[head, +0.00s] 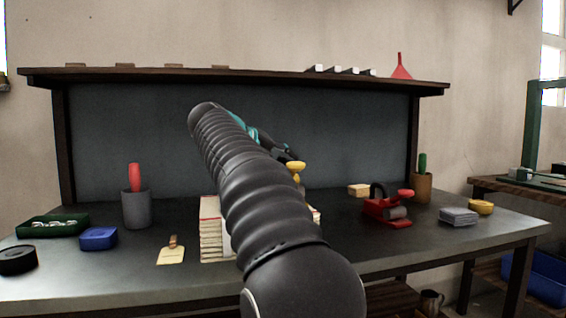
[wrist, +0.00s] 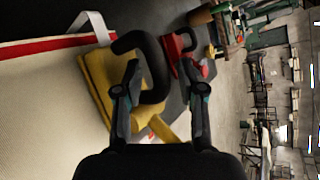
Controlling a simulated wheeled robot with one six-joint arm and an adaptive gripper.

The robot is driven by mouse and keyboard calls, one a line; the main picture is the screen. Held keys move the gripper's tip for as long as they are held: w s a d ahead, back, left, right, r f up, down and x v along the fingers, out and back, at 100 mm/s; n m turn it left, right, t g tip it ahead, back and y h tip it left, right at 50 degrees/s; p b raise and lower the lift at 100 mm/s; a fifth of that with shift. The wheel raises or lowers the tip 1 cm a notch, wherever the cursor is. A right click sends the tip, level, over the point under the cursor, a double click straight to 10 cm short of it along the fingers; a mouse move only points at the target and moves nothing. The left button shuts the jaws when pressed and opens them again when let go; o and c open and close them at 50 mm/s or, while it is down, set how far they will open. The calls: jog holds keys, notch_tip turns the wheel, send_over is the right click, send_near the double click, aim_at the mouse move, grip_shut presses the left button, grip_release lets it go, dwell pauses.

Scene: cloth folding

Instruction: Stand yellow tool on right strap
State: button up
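The yellow tool (wrist: 98,88) looks like a hand plane with a yellow body, a curved black handle and a yellow knob. In the wrist view it stands at the edge of a pale cloth (wrist: 45,95) with a red stripe. A whitish strap (wrist: 92,27) rises in a bend beside the tool; whether the tool rests on it I cannot tell. My gripper (wrist: 162,75) is open, with its fingers on both sides of the black handle and a gap at the right finger. In the head view my arm hides most of the tool; its yellow knob (head: 296,167) shows.
A stack of folded cloth (head: 211,230) lies mid-bench behind my arm. A grey pot (head: 137,208), a blue box (head: 98,239) and a tag (head: 171,255) are left. A shelf (head: 240,80) overhangs the back.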

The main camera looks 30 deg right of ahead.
jog(key=shift+r, duration=0.15)
jog(key=shift+a+r, duration=0.1)
jog(key=shift+a, duration=0.2)
jog(key=p+v, duration=0.2)
jog(key=v, duration=0.9)
jog(key=shift+a, duration=0.2)
jog(key=shift+s, duration=0.1)
dwell(0.8)
